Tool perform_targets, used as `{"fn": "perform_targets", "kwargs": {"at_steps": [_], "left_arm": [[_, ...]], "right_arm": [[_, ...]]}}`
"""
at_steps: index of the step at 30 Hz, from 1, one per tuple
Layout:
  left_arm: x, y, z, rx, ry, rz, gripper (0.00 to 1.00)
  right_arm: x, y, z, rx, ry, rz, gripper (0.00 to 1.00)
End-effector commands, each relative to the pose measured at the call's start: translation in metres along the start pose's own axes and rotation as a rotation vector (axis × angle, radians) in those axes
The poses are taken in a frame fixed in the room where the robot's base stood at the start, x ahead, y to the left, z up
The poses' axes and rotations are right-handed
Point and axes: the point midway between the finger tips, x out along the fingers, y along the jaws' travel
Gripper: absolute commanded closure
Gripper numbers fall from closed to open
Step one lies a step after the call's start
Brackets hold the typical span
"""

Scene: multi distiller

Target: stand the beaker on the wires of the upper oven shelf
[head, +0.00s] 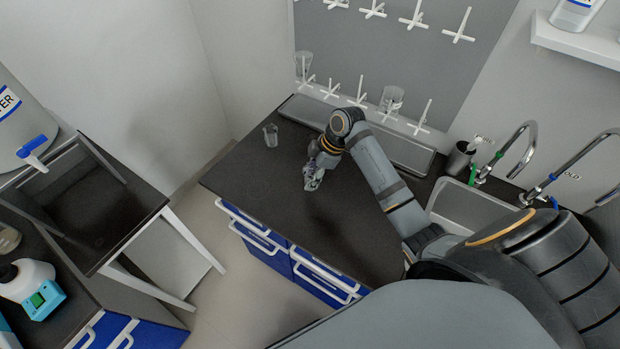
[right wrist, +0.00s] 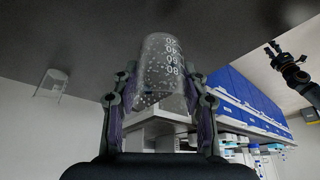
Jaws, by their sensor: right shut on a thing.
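My right gripper (head: 313,178) is low over the dark counter, shut on a clear glass beaker. In the right wrist view the beaker (right wrist: 163,75), with white graduation marks, sits between the two fingers of the gripper (right wrist: 160,100). In the head view the held beaker is small and mostly covered by the fingers; I cannot tell whether it touches the counter. My left gripper (right wrist: 273,48) shows small in the right wrist view, empty, its fingers apart. I see no oven and no wire shelf in either view.
Another clear beaker (head: 270,135) stands on the counter (head: 240,173) near its far left corner. A grey pegboard (head: 345,45) with white pegs and glassware is behind. A sink (head: 462,208) with taps is right. A water tank (head: 18,115) and side table are left, beyond open floor.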

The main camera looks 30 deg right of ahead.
Motion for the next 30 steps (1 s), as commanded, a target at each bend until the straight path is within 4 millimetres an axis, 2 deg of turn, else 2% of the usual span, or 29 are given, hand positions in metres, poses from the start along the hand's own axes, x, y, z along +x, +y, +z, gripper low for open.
{"fn": "perform_targets", "kwargs": {"at_steps": [5,10,12,16,27,28,30], "left_arm": [[-0.003,0.0,0.003,0.0,-0.006,0.0,0.6],[-0.004,0.0,0.009,0.0,-0.014,0.0,0.6],[-0.013,-0.001,0.008,0.001,-0.016,0.0,0.6],[-0.018,-0.001,0.008,0.0,-0.016,0.0,0.6],[-0.014,-0.001,0.008,0.001,-0.016,0.0,0.6],[-0.015,-0.001,0.008,0.001,-0.016,0.0,0.6],[-0.015,-0.001,0.008,0.001,-0.015,0.0,0.6]], "right_arm": [[0.016,0.014,0.004,0.001,0.001,-0.001,0.87],[0.022,0.019,0.006,0.001,0.0,-0.001,0.87],[0.031,0.017,0.01,0.003,-0.001,-0.005,0.87],[0.047,0.017,0.017,0.001,-0.001,-0.002,0.87],[0.054,0.018,0.02,0.001,-0.001,0.0,0.87],[0.053,0.018,0.019,0.0,-0.001,0.0,0.52],[0.052,0.018,0.019,0.0,-0.001,0.0,0.43]]}}
